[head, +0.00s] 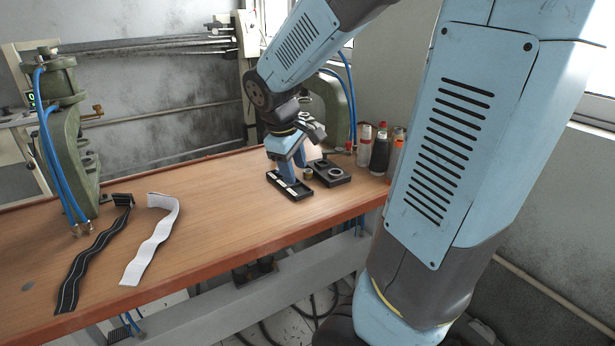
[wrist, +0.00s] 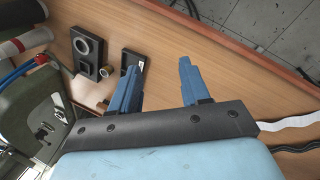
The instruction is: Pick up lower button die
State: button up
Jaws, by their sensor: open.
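A small brass-coloured round die (head: 308,174) stands on the bench between a black tray (head: 301,195) and a black die block (head: 345,181); I cannot tell for sure that it is the lower button die. In the wrist view the small die (wrist: 103,77) lies just left of the left finger, outside the jaws. The block (wrist: 88,68) holds round metal pieces. The tray (wrist: 142,62) is partly hidden behind the left finger. My gripper (head: 293,168) is open and empty, low over the tray; in the wrist view its blue fingers (wrist: 158,64) stand wide apart.
Several bottles (head: 380,152) stand right of the block, near a green press. Another green press (head: 68,130) stands at the bench's left end. A black strip (head: 88,262) and a white strip (head: 150,243) lie at the front left. The wooden bench (head: 220,205) is clear in the middle.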

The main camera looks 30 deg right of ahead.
jog(key=w+d+f+n+h, duration=0.1)
jog(key=w+f+n+h, duration=0.2)
jog(key=w+n, duration=0.1)
jog(key=w+f+n+h, duration=0.3)
jog(key=w+n, duration=0.1)
jog(key=w, duration=0.3)
jog(key=w+d+f+n+h, duration=0.1)
jog(key=w+f+n+h, duration=0.2)
jog(key=w+f+n, duration=0.1)
jog(key=shift+w+d, duration=0.3)
jog(key=shift+w, duration=0.5)
jog(key=shift+w+a+n+h, duration=0.15)
jog(key=shift+w+n+h, duration=0.45)
jog(key=shift+w, duration=0.2)
send_near(310, 171)
jog(key=d, duration=0.1)
jog(key=d+f, duration=0.1)
jog(key=shift+d+t, duration=0.3)
jog(key=shift+x, duration=2.7)
jog(key=shift+f, duration=0.1)
jog(key=shift+c, duration=0.2)
grip_shut()
